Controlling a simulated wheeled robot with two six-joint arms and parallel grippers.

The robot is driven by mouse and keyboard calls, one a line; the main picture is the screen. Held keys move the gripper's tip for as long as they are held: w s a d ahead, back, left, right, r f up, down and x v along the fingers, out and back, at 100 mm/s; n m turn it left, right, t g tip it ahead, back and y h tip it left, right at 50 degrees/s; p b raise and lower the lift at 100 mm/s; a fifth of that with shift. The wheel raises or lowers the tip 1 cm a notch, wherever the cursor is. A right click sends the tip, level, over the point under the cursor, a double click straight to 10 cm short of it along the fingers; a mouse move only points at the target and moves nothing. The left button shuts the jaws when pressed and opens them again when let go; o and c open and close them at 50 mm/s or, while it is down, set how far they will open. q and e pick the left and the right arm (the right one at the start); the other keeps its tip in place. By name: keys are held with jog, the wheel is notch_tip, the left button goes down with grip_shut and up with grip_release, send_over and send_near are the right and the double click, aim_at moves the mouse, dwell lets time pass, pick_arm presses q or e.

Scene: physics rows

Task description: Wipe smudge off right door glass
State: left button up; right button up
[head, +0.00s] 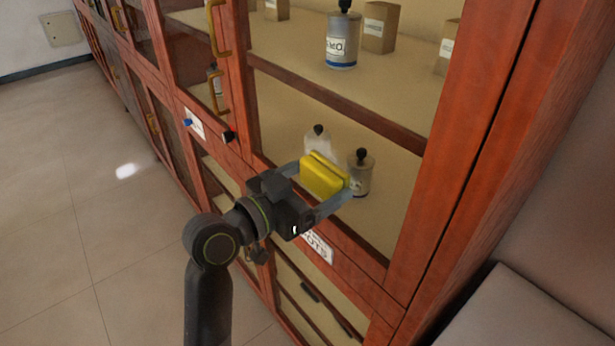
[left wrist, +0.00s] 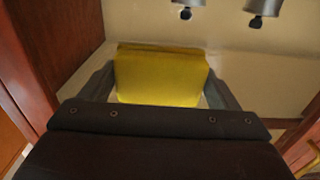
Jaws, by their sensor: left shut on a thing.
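My left gripper (head: 327,187) is shut on a yellow sponge (head: 323,176). It holds the sponge at the lower part of the right door glass (head: 300,110), in front of the lower shelf. I cannot tell whether the sponge touches the glass. In the left wrist view the sponge (left wrist: 160,76) sits between the two fingers, with its far face turned to the glass. I make out no smudge on the glass; part of the pane is hidden behind the sponge and gripper. My right gripper is in neither view.
The red wooden cabinet frame (head: 485,150) borders the glass. Brass handles (head: 217,92) stick out at the door's left edge. Behind the glass are a grey bottle (head: 342,52), smaller bottles (head: 360,175) and boxes (head: 381,28). Open tiled floor (head: 90,200) lies to the left.

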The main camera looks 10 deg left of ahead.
aim_at(307, 148)
pick_arm(q)
jog(key=shift+s+d, duration=0.5)
jog(key=shift+d, duration=0.25)
jog(key=shift+w+a+r, duration=0.1)
jog(key=shift+w+a, duration=0.3)
jog(key=shift+a, duration=0.15)
jog(key=shift+w+a, duration=0.75)
jog(key=shift+a, duration=0.2)
jog(key=shift+w+a+r+p, duration=0.3)
jog(key=shift+w+a, duration=0.2)
jog(key=shift+a, duration=0.1)
jog(key=shift+w+a+r+p, duration=0.2)
jog(key=shift+w+a+p, duration=0.2)
jog(key=shift+a, duration=0.25)
jog(key=shift+w+a+r+p, duration=0.25)
jog(key=shift+w+a, duration=0.3)
jog(key=shift+a, duration=0.05)
jog(key=shift+s+d+f, duration=0.1)
jog(key=shift+s+d, duration=0.6)
jog(key=shift+d, duration=0.2)
jog(key=shift+s+d, duration=0.7)
jog(key=shift+d, duration=0.15)
jog(key=shift+s+d+b, duration=0.4)
jog(key=shift+s+d, duration=0.2)
jog(key=shift+d, duration=0.2)
jog(key=shift+s+d+b, duration=0.4)
jog(key=shift+s+d, duration=0.2)
jog(key=shift+d, duration=0.2)
